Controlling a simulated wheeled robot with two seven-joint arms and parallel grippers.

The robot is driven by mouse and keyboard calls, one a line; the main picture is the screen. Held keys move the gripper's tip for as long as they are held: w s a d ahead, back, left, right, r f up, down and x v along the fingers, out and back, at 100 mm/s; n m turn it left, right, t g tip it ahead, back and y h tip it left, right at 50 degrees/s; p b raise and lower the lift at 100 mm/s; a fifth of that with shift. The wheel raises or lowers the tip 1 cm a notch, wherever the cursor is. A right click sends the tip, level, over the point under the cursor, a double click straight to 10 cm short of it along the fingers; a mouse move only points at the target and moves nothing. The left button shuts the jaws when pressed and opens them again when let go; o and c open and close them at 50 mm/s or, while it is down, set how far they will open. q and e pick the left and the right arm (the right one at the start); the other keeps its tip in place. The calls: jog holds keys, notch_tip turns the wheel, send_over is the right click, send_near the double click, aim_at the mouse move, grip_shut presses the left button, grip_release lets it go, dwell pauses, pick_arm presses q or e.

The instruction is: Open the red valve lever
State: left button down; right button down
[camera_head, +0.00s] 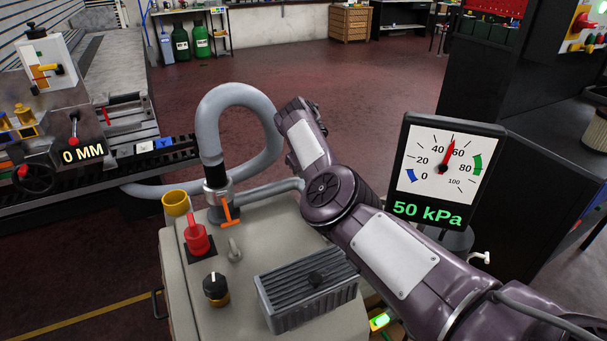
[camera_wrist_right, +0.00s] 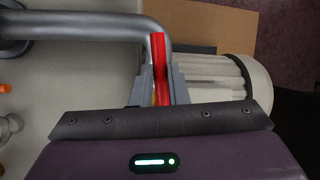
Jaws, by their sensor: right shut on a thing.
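The red valve lever (camera_wrist_right: 159,58) shows in the wrist view as a red bar in front of a bent grey pipe (camera_wrist_right: 85,22). My right gripper (camera_wrist_right: 159,90) is shut on the lever, with one finger on each side of it. A bit of yellow shows between the fingers. In the head view my right arm reaches across the machine from the lower right. The gripper and the lever are hidden there, and how far the lever is turned is unclear. My left gripper is not in view.
The machine top (camera_head: 190,310) carries a red knob (camera_head: 197,239), an orange handle (camera_head: 228,210), a black dial (camera_head: 215,288) and a ribbed grey block (camera_head: 308,289). A thick grey hose (camera_head: 235,95) loops behind. A gauge (camera_head: 445,165) at right reads 50 kPa.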

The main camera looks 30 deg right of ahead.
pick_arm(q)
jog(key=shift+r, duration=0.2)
pick_arm(e)
jog(key=shift+d, duration=0.1)
jog(key=c, duration=1.4)
grip_release()
